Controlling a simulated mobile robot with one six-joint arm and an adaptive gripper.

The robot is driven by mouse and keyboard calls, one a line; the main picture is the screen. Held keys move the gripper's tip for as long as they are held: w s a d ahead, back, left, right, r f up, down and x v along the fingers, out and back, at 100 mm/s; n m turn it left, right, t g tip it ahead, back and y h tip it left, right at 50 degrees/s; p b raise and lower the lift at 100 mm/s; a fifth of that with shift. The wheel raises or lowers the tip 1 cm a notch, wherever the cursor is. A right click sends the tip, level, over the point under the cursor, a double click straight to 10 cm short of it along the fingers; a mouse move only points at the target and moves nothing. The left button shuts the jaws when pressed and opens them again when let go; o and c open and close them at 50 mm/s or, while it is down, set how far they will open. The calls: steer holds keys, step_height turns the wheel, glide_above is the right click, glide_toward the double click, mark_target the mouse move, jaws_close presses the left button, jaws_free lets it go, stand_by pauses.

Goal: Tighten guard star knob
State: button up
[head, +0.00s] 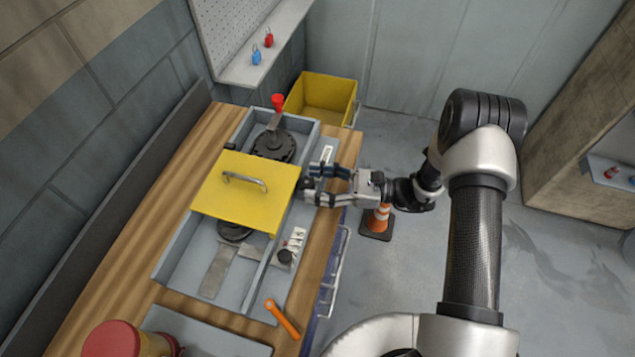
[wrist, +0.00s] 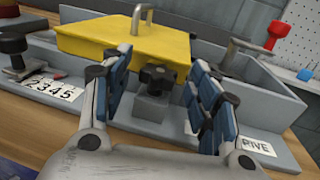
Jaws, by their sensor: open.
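The guard star knob (wrist: 158,76) is black and lobed. It sits on a grey block at the near side of the yellow guard (wrist: 125,42), between my fingers in the wrist view. My gripper (wrist: 155,95) is open, with one blue-padded finger on each side of the knob; I cannot tell whether either finger touches it. In the head view my gripper (head: 313,185) is at the right edge of the yellow guard (head: 240,192), which lies across the grey trough and has a metal handle on top. The knob is mostly hidden by the gripper there.
The grey trough (head: 175,262) stands on a wooden bench (head: 120,290). A red-topped lever (head: 277,103) rises behind the guard. A black knob (head: 285,256) and an orange-handled tool (head: 281,318) are nearer. A yellow bin (head: 325,97) and an orange cone (head: 379,218) stand beyond the bench.

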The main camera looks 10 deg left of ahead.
steer(key=shift+a, duration=0.1)
steer(key=shift+c, duration=0.2)
steer(key=c, duration=1)
steer(key=shift+s+t, duration=0.1)
steer(key=shift+t, duration=0.3)
steer(key=m+t+p, duration=0.1)
steer(key=m+t, duration=0.1)
steer(key=t, duration=0.1)
steer(key=shift+s+m+t+p, duration=0.3)
steer(key=shift+s+m+p, duration=0.05)
steer(key=shift+m+p, duration=0.05)
steer(key=m+t+h, duration=0.1)
steer(key=m+t, duration=0.1)
steer(key=t, duration=0.1)
steer(key=m+t+h, duration=0.1)
steer(key=t, duration=0.1)
steer(key=shift+s+a+f+m+h+p, duration=0.1)
steer(key=shift+s+a+m+h+p, duration=0.2)
steer(key=shift+s+p, duration=0.1)
steer(key=shift+m+t+h, duration=0.4)
steer(key=shift+m+t, duration=0.1)
steer(key=shift+t, duration=0.3)
